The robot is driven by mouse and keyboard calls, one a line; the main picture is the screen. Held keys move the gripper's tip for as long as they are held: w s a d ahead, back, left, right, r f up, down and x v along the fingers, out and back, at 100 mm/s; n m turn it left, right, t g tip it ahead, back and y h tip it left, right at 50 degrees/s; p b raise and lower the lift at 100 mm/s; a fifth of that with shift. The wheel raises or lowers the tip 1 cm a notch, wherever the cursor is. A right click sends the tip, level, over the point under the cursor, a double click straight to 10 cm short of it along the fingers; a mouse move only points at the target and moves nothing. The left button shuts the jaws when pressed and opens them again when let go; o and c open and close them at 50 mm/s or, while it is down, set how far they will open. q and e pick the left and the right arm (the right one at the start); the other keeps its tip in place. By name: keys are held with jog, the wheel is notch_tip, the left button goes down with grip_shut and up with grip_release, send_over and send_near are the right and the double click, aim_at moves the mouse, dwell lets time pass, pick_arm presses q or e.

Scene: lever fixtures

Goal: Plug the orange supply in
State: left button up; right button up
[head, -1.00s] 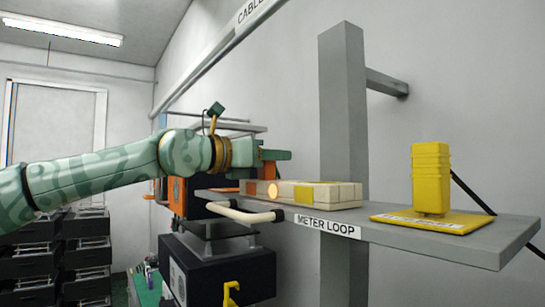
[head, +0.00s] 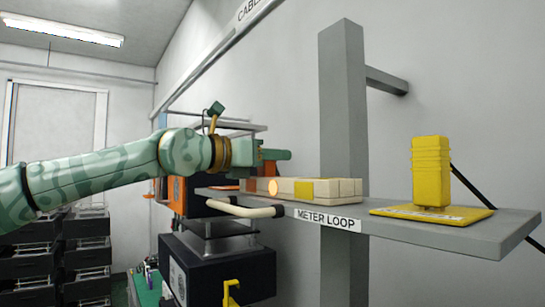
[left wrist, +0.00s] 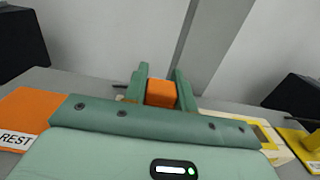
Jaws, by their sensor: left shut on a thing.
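My left gripper (head: 276,156) is shut on the orange plug (left wrist: 161,93), which shows between its two fingers in the left wrist view. The gripper is over the left part of the long cream strip (head: 335,188) on the grey shelf. The strip has an orange patch (head: 255,185), a round glowing orange lamp (head: 272,187) and a yellow patch (head: 303,190). I cannot tell whether the plug touches the strip. An orange pad (left wrist: 28,112) marked REST lies at the left of the wrist view. My right gripper is not in view.
A ribbed yellow plug (head: 430,172) stands upright on a yellow pad (head: 470,213) at the shelf's right, with a black cable behind. A grey post (head: 343,110) rises behind the strip. A cream handle (head: 240,209) juts out near the shelf's front edge, left of the METER LOOP label (head: 325,220).

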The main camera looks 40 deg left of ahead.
pick_arm(q)
jog(key=o, duration=1.1)
jog(key=shift+c, duration=0.2)
jog(key=shift+s+a, duration=0.15)
jog(key=shift+s, duration=0.4)
jog(key=b+v, duration=0.6)
jog(key=v, duration=0.9)
jog(key=shift+s+a, duration=0.1)
